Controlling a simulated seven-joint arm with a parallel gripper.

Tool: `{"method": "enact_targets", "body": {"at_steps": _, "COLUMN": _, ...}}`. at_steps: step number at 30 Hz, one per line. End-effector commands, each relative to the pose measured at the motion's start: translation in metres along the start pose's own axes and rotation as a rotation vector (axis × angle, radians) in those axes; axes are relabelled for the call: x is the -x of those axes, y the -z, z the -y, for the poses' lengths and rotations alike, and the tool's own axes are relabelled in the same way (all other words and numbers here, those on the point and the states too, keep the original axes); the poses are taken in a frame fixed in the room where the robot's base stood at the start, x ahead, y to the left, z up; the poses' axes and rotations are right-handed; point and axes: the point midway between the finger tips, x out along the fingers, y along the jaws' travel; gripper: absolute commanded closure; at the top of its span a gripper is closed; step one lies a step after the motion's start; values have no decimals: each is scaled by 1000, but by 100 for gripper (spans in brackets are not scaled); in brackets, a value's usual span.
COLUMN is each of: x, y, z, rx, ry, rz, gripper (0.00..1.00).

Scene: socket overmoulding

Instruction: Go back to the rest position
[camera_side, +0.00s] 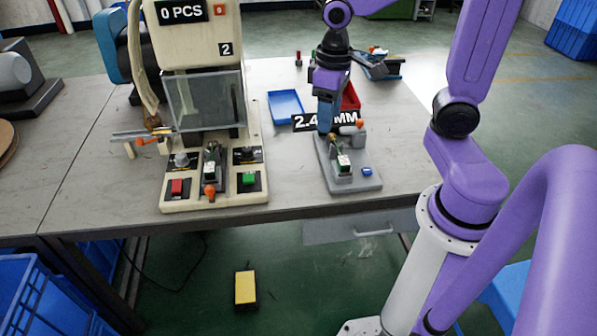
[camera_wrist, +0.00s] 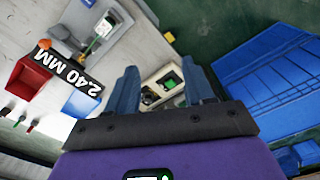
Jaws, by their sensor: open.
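My gripper (camera_side: 326,128) hangs above the table, behind or over the grey measuring fixture, fingers pointing down. In the wrist view its two blue fingers (camera_wrist: 164,82) stand wide apart with nothing held between them. The grey fixture (camera_side: 368,182) carries a clamp and a small white-and-green part (camera_side: 343,163); it also shows at the top left of the wrist view. The cream moulding machine (camera_side: 215,200) stands to the left, with another white-and-green part (camera_side: 209,171) at its clamp. Part of the machine's base (camera_wrist: 150,78) shows between my fingers in the wrist view.
A blue tray (camera_side: 286,104) and a red tray (camera_side: 351,97) lie behind the fixture. A "2.4… MM" label (camera_side: 303,123) is partly hidden by my fingers. The machine's tall body (camera_side: 200,45) is an obstacle at left. Bare table (camera_side: 390,120) lies right of the fixture.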

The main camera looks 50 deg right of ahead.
Motion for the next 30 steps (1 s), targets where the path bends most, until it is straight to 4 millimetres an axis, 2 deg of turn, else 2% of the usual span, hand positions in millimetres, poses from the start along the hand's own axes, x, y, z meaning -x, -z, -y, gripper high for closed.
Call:
{"method": "enact_targets", "body": {"at_steps": 3, "x": -1, "y": -23, "z": 31, "rx": 184, "ry": 4, "rz": -2, "gripper": 48}}
{"method": "enact_targets", "body": {"at_steps": 9, "x": -3, "y": -66, "z": 68, "rx": 480, "ry": 10, "rz": -6, "gripper": 48}}
{"method": "enact_targets", "body": {"at_steps": 16, "x": -6, "y": -108, "z": 89, "rx": 747, "ry": 16, "rz": -8, "gripper": 48}}
{"method": "enact_targets", "body": {"at_steps": 21, "x": -8, "y": -121, "z": 93, "rx": 828, "ry": 19, "rz": -9, "gripper": 48}}
{"method": "enact_targets", "body": {"at_steps": 30, "x": -8, "y": -122, "z": 93, "rx": 837, "ry": 19, "rz": -9, "gripper": 48}}
